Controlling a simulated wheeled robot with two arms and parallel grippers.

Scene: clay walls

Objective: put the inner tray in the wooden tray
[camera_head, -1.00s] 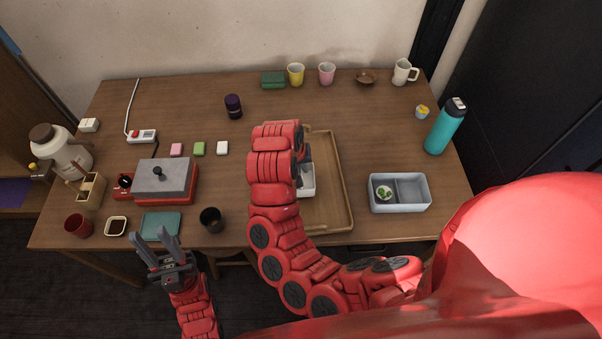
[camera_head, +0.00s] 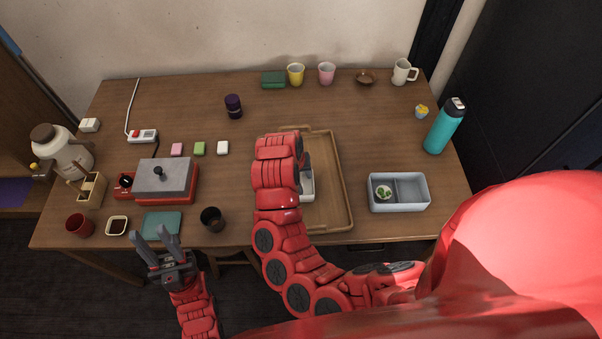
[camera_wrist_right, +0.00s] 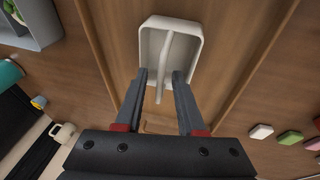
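The wooden tray (camera_head: 333,170) lies at the middle of the table. The white inner tray (camera_head: 308,186) shows within its outline, mostly hidden by my right arm. In the right wrist view the inner tray (camera_wrist_right: 153,48) lies between the wooden tray's long rims (camera_wrist_right: 92,45), with a pale upright strip running from it between my fingers. My right gripper (camera_wrist_right: 160,76) is open, its fingers on either side of the strip with gaps. I cannot tell whether the inner tray rests fully flat. My left gripper (camera_head: 156,240) is open and empty in front of the table's front edge.
A blue-grey divided box (camera_head: 399,193) and a teal bottle (camera_head: 445,126) stand on the right. A grey-lidded red appliance (camera_head: 166,182), a black cup (camera_head: 211,219) and a teal mat (camera_head: 161,225) are on the left. The table behind the wooden tray is mostly clear.

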